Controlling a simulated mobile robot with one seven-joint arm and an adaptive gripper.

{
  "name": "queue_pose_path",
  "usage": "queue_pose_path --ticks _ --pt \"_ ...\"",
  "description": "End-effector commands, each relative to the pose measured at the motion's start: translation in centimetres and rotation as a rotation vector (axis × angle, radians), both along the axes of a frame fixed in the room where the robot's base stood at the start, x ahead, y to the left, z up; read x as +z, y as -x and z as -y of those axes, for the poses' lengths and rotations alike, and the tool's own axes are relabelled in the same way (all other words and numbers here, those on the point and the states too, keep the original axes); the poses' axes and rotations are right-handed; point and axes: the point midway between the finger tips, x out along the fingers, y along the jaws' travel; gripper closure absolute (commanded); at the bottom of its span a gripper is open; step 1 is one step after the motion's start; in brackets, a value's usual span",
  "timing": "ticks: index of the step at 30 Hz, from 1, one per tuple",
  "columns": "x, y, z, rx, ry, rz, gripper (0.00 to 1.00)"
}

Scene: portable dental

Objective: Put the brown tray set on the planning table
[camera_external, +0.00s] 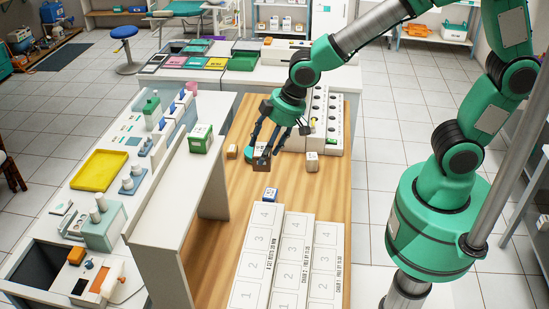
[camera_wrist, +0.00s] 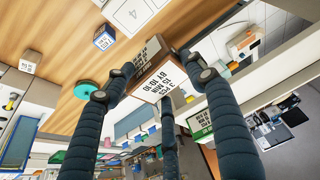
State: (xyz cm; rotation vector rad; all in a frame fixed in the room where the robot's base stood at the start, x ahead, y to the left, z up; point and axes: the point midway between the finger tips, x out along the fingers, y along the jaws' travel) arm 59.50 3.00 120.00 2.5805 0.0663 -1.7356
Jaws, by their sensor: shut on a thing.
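My gripper (camera_external: 266,147) is above the wooden table and shut on a small brown block with a white label, the brown tray set (camera_external: 261,163). In the wrist view, the fingers of my gripper (camera_wrist: 156,86) close around this brown tray set (camera_wrist: 161,80), and its label has printed text. It appears tilted there; I cannot tell whether it touches the tabletop. The wooden planning table (camera_external: 234,190) has white numbered strips (camera_external: 281,250) at its near end.
A teal round piece (camera_external: 251,150) lies close by the held block. A raised white shelf (camera_external: 185,190) with a green box (camera_external: 200,138) borders the left. A white rack (camera_external: 328,120) stands behind.

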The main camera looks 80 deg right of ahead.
Motion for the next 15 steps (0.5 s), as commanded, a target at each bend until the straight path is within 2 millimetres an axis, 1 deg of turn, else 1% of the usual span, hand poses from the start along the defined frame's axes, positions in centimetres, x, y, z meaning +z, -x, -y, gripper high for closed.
queue_pose_path --ticks 1,6,9,12,15 --pt "1.9 -0.6 -1.3 0.001 -0.001 0.003 0.77" --pt "5.9 -1.9 -4.6 -0.019 0.000 0.002 0.77" --pt "7.7 -2.5 -6.1 -0.032 0.000 0.000 0.77" --pt "9.0 -2.9 -7.2 -0.042 0.000 -0.001 0.77" --pt "9.7 -3.1 -7.8 -0.049 -0.001 -0.001 0.77"
